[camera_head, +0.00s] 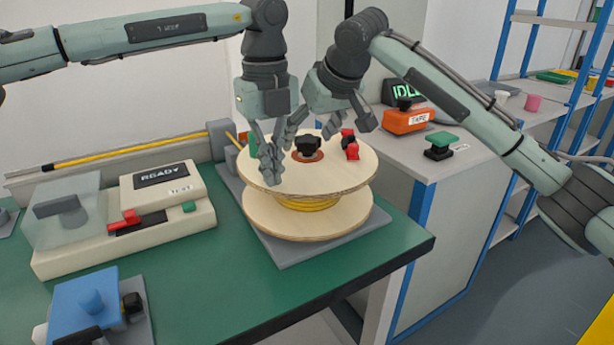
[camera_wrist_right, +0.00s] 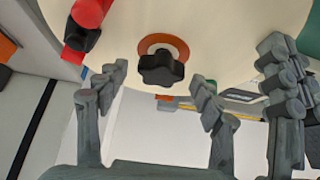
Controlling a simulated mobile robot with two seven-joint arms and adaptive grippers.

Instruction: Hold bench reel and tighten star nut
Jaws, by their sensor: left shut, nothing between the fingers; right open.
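The bench reel (camera_head: 345,175) has two pale wooden flanges with yellow cable (camera_head: 308,202) wound between them, and stands on a grey base plate. The black star nut (camera_head: 306,146) sits at the centre of the top flange over an orange-brown ring; it also shows in the right wrist view (camera_wrist_right: 162,68). My left gripper (camera_head: 272,180) is shut and empty, with its fingertips down at the left part of the top flange; I cannot tell if they touch. My right gripper (camera_head: 328,131) is open above the nut. In its wrist view, its fingers (camera_wrist_right: 160,82) stand either side of the nut, apart from it.
A red and black clip (camera_head: 350,146) is on the flange right of the nut. A cream tester reading READY (camera_head: 160,178) and a blue device (camera_head: 88,300) are on the green bench (camera_head: 225,270). An orange tape box (camera_head: 405,120) and green-topped button (camera_head: 440,142) stand on the right counter.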

